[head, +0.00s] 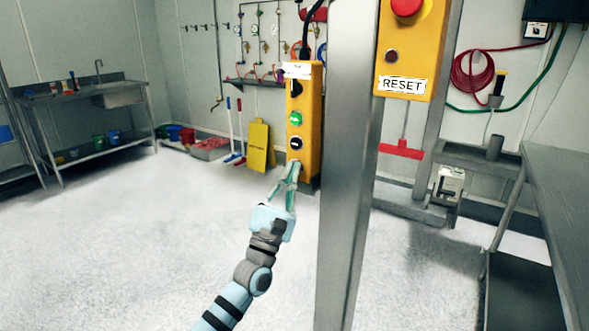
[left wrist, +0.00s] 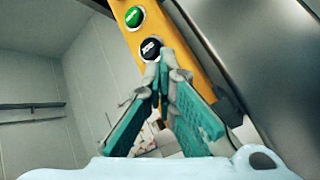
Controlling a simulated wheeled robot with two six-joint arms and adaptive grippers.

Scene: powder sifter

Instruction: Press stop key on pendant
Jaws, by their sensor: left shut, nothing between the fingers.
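The yellow pendant (head: 312,125) hangs from a black cable, left of the steel post. On its face are a green key (head: 295,118) and a black key (head: 295,143) below it; their labels are too small to read. My left gripper (head: 293,164) is shut and empty, its fingertips at the pendant's lower end, just below the black key. In the left wrist view the fingertips (left wrist: 167,54) are beside the black key (left wrist: 151,48) and overlap its edge; I cannot tell whether they touch it. The green key (left wrist: 135,17) is above it. My right gripper is not in view.
A steel post (head: 347,170) stands close right of the pendant. A yellow RESET box (head: 405,55) with a red button is mounted right of the post. A steel table (head: 560,190) is at the right, a sink bench (head: 80,95) at the far left. The floor between is clear.

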